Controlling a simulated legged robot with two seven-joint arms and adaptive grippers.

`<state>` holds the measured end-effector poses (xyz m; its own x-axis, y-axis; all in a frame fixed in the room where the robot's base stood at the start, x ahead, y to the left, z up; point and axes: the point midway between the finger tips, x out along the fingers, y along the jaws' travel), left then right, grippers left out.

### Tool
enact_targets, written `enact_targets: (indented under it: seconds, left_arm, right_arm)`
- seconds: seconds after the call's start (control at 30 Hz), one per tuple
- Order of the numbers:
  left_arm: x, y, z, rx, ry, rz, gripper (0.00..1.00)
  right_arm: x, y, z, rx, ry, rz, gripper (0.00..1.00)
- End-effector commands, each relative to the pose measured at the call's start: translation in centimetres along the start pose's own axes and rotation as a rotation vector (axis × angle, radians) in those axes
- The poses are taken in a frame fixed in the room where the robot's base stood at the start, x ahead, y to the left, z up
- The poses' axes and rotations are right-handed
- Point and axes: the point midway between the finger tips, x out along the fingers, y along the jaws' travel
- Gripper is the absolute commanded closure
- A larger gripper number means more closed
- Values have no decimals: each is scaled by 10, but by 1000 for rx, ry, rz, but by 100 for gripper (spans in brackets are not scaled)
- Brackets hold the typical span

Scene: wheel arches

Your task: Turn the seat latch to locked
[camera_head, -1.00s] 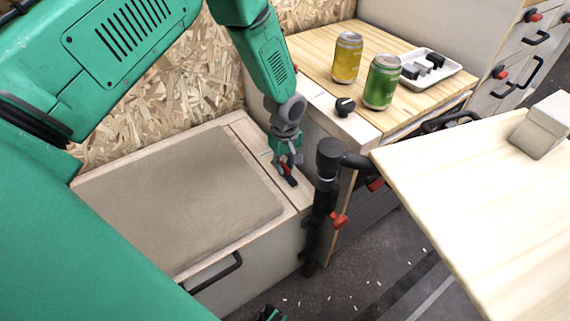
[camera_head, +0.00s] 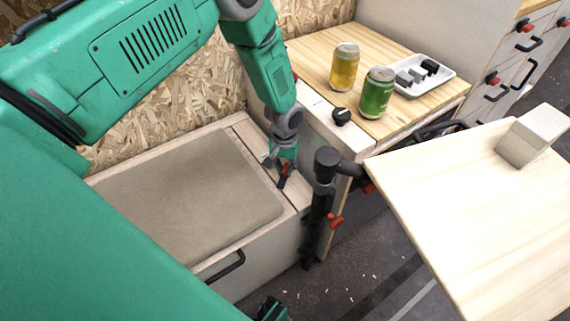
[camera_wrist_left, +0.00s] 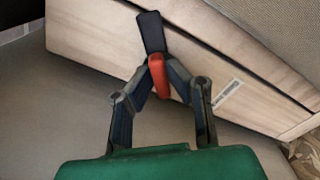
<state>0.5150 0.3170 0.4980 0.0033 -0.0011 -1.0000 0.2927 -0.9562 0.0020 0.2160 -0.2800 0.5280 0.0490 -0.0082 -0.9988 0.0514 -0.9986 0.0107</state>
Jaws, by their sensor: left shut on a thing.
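The seat latch is a small lever with a black arm and a red part. It sits on the pale wooden strip beside the seat cushion (camera_head: 190,190). In the head view the latch (camera_head: 281,183) shows just below my left gripper (camera_head: 285,166), its black arm pointing down the picture. In the left wrist view the latch (camera_wrist_left: 151,33) has its black arm pointing up, and the fingers of my left gripper (camera_wrist_left: 164,68) are shut around its red part. The fingers hide some of the latch. I cannot make out a lock mark. My right gripper is not in view.
A black post (camera_head: 318,215) with a red lever stands just right of the latch, by a pale tabletop (camera_head: 470,200) bearing a block (camera_head: 530,135). Behind are a counter with a black knob (camera_head: 341,116), a yellow can (camera_head: 344,67), a green can (camera_head: 377,92) and a white tray (camera_head: 445,75).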

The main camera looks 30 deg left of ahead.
Motion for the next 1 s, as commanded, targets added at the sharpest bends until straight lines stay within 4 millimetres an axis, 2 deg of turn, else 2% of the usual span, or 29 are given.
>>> enact_targets:
  seconds: [0.03,0.6,1.0]
  left_arm:
    - [3,2,9,45,-20,1,100]
    - [4,-1,9,534,-22,5,100]
    - [4,-5,8,689,-22,4,100]
  right_arm:
    - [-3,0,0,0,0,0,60]
    - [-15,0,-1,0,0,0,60]
    - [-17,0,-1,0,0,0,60]
